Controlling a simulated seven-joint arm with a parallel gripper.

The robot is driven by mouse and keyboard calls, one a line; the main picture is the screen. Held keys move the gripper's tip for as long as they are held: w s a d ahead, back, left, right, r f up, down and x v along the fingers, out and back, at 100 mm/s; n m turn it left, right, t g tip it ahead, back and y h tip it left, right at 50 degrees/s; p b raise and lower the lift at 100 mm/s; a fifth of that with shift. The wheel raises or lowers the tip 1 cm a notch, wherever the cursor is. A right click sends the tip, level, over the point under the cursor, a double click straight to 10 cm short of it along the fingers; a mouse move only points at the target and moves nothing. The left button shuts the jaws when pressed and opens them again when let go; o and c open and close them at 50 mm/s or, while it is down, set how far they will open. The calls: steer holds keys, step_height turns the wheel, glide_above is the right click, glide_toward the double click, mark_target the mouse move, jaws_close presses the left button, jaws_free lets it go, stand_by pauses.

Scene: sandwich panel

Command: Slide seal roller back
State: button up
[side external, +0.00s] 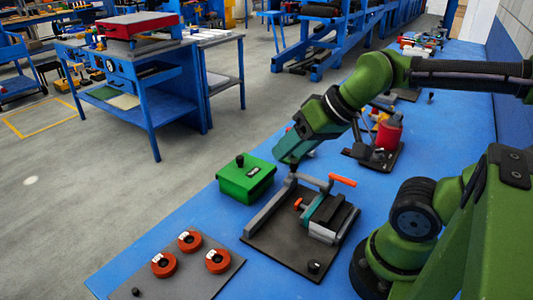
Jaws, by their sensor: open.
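A black fixture plate (283,245) lies on the blue bench and carries a grey rail (268,212) along its left side. On it sits a dark block with a teal side (326,212), and a bar with an orange handle (342,181) at its far end. I cannot tell for certain which part is the seal roller. A smaller orange knob (298,204) is beside the block. My gripper (291,178) is pointed down at the far end of the grey rail. Its fingers are small and partly hidden; it is open, and I cannot tell whether it touches the fixture.
A green box with a black knob (246,180) stands close left of the fixture. A grey plate with orange-red rings (178,268) lies at the near left. A red cylinder on a dark base (388,135) stands behind. Bare blue bench (185,215) shows at the left.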

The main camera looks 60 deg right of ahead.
steer(key=m+g+h, duration=0.2)
steer(key=m+g, duration=0.3)
steer(key=g, duration=0.2)
glide_above(294, 161)
step_height(294, 161, down, 16)
jaws_close()
stand_by(0.3)
